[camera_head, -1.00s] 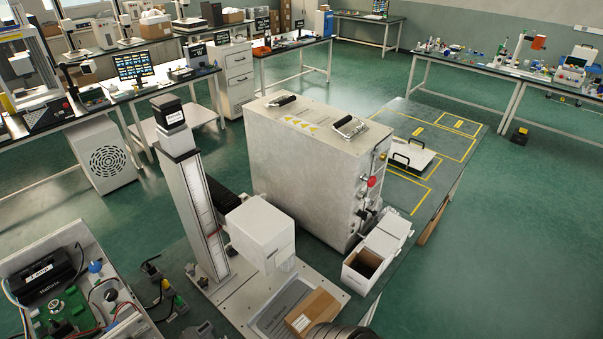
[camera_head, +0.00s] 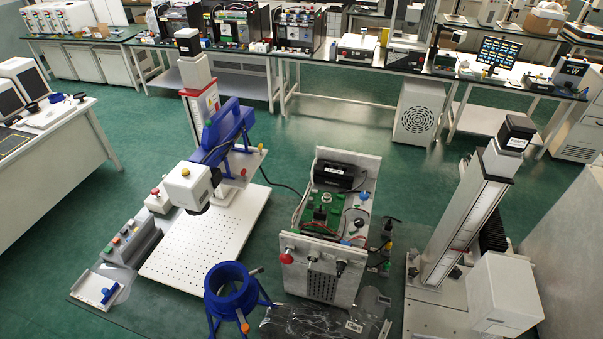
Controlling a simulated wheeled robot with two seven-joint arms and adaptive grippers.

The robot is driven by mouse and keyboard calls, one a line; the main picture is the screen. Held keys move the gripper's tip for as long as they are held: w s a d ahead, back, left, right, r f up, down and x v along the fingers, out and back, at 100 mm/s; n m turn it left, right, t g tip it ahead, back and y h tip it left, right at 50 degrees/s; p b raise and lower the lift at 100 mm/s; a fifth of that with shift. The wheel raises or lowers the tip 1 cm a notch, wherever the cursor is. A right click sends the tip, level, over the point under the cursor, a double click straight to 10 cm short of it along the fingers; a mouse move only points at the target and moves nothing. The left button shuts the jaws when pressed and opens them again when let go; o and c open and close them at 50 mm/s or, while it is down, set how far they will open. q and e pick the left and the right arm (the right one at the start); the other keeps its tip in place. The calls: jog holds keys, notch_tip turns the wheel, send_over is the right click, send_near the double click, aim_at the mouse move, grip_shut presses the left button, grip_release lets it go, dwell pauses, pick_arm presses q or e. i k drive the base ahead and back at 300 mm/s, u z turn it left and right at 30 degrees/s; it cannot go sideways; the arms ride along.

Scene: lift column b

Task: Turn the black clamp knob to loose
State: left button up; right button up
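No clamp knob can be made out for certain. A white lift column (camera_head: 465,215) with a black block on top (camera_head: 516,133) stands at the right, with a white box-shaped head (camera_head: 503,295) beside it. A small dark part (camera_head: 455,272) at the column's lower side is too small to identify. Another lift column (camera_head: 199,110) at the left carries a blue bracket (camera_head: 229,130) and a white head (camera_head: 190,187). Black knobs (camera_head: 340,266) show on the front of an open electronics box (camera_head: 335,225). Neither of my grippers is in view.
A perforated white plate (camera_head: 190,255) and a grey button box (camera_head: 130,243) are at the left. Benches with equipment (camera_head: 370,62) line the back. Green floor is open between.

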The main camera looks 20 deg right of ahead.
aim_at(359, 224)
jog(key=z, duration=2.2)
jog(key=k, duration=0.8)
jog(key=u, duration=0.8)
jog(key=i, duration=0.5)
jog(key=u, duration=0.05)
